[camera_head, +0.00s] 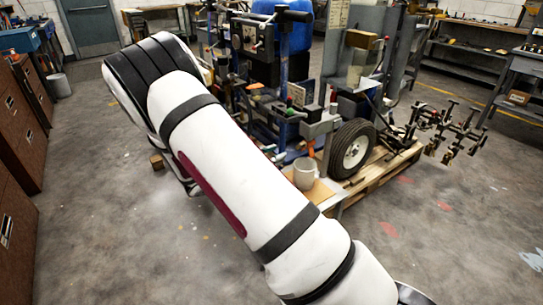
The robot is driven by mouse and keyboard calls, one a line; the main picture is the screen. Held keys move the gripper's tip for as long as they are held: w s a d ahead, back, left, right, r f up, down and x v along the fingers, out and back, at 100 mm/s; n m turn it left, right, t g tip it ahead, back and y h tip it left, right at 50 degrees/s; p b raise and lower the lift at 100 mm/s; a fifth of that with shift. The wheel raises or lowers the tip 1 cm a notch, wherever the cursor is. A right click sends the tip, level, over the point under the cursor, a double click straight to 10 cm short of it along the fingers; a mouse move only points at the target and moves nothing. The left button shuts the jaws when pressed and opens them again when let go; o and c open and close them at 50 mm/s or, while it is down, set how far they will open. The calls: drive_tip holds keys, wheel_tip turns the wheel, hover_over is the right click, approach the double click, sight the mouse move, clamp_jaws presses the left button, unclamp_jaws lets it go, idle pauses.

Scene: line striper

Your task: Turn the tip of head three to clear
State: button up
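The line striper (262,40) stands on a wooden pallet in the middle, partly behind my white arm. At its right, a dark boom carries several small spray heads (447,156) with brass-coloured lower ends, out over the floor. They are too small to show how any tip is turned, and I cannot tell which is head three. My arm crosses the view from the lower right to the upper left. My gripper does not show clearly; the arm's far end is hidden behind its own links.
A black tyre (352,149) and a pale bucket (305,173) are at the pallet's near end. The pallet (378,172) edges stick out toward the right. Brown cabinets (14,150) line the left, and workbenches (470,55) stand at the back right. The floor at right front is clear.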

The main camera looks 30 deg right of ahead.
sight(298, 147)
drive_tip(key=shift+w+d+f+m+b, duration=0.1)
drive_tip(key=shift+d+f+m+b, duration=0.25)
drive_tip(key=shift+d, duration=1.25)
drive_tip(key=shift+w+d+f+m+b, duration=0.15)
drive_tip(key=shift+d+m, duration=0.35)
drive_tip(key=shift+d, duration=1.1)
drive_tip(key=shift+w+d+f+m+b, duration=0.1)
drive_tip(key=shift+d+m+b, duration=0.3)
drive_tip(key=shift+d, duration=1.2)
drive_tip(key=shift+c, duration=0.3)
clamp_jaws()
